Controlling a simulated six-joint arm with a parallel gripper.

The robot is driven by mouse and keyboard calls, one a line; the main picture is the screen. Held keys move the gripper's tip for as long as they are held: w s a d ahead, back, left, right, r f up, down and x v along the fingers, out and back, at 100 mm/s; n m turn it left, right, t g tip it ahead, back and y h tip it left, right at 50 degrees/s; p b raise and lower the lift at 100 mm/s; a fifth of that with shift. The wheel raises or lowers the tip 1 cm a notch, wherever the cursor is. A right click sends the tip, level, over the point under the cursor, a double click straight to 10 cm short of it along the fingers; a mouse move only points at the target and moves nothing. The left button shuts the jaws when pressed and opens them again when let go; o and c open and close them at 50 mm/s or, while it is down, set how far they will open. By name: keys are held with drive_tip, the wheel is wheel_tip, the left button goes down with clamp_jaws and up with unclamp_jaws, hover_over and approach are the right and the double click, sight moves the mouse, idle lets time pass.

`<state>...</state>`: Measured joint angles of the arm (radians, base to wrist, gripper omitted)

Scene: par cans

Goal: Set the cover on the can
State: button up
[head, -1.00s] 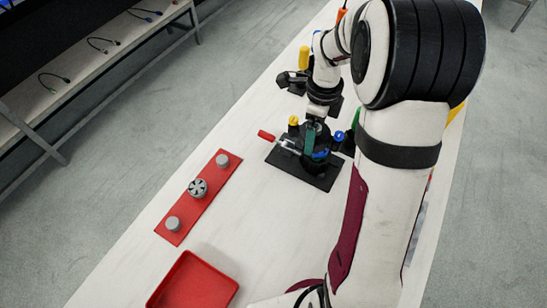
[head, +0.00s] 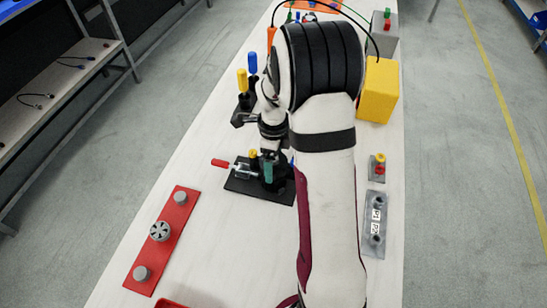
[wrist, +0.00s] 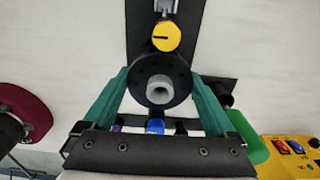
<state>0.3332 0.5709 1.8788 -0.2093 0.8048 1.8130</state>
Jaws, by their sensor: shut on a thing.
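My gripper (head: 268,168) has green fingers and is over the black fixture base (head: 240,189) in the head view. In the wrist view my gripper (wrist: 160,92) is shut on a round black cover (wrist: 181,75) with a grey hub at its centre. The can is not clearly visible; anything beneath the cover is hidden by it. I cannot tell whether the cover touches a can or is held above one. A yellow knob (wrist: 166,37) on the fixture is just beyond the cover.
A red-handled clamp (head: 222,163) projects from the fixture. A red plate (head: 152,262) with grey knobs and a finned disc (head: 160,231) lies at left. A yellow box (head: 379,90) and grey plate (head: 375,224) are at right. White tabletop between is clear.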

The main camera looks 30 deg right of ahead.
drive_tip(key=shift+f, duration=0.1)
idle(0.7)
drive_tip(key=o, duration=0.9)
wheel_tip(320, 180, up, 16)
drive_tip(key=shift+f, duration=0.1)
idle(0.4)
